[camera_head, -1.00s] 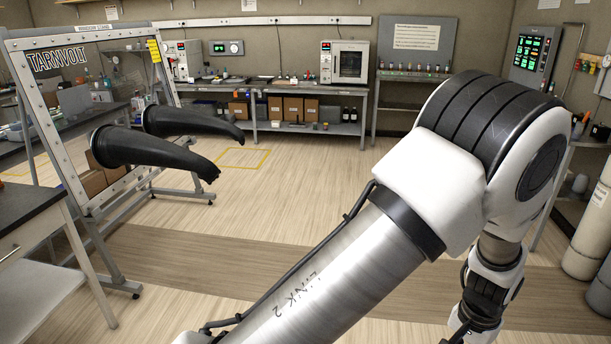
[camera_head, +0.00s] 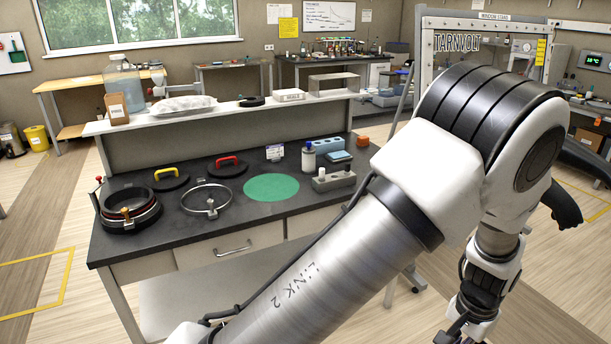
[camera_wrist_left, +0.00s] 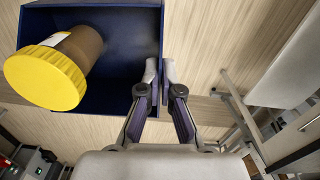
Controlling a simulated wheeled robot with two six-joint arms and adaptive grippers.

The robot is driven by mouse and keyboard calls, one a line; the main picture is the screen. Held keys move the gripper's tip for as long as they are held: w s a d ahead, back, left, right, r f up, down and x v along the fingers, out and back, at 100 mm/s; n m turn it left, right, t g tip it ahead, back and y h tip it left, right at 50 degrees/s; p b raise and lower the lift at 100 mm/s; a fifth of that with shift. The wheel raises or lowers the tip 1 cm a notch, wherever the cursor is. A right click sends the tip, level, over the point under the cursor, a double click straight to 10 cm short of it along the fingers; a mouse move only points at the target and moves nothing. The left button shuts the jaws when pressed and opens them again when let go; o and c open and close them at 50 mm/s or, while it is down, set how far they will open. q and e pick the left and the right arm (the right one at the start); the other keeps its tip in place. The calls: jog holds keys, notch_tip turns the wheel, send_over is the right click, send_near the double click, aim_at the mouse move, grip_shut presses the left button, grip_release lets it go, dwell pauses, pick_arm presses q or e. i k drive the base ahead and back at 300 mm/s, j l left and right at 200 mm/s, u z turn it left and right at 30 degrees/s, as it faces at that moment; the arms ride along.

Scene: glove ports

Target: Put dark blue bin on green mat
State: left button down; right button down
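The dark blue bin (camera_wrist_left: 125,50) fills the upper left of the left wrist view. A brown jar with a yellow lid (camera_wrist_left: 45,78) leans in it. My left gripper (camera_wrist_left: 160,70) is shut on the bin's right wall, one finger on each side. The flat round green mat (camera_head: 271,187) lies bare on the dark bench top (camera_head: 245,222) in the head view.
Left of the mat are a black ring fixture (camera_head: 131,212), a metal ring (camera_head: 206,200) and two lids with yellow (camera_head: 167,178) and red (camera_head: 228,166) handles. A grey block (camera_head: 333,180) and white bottle (camera_head: 308,157) stand close on its right. A raised shelf (camera_head: 235,107) runs behind.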

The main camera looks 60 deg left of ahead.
aim_at(274, 190)
jog(key=j+u, duration=0.15)
jog(key=j, duration=0.45)
jog(key=i+j+u, duration=0.1)
jog(key=j, duration=0.45)
jog(key=j+u, duration=0.15)
jog(key=j, duration=0.45)
jog(key=i+j+u, duration=0.1)
jog(key=j, duration=0.45)
jog(key=i+j, duration=0.15)
jog(key=i, duration=0.15)
jog(key=i+j, duration=0.15)
jog(key=i, duration=0.15)
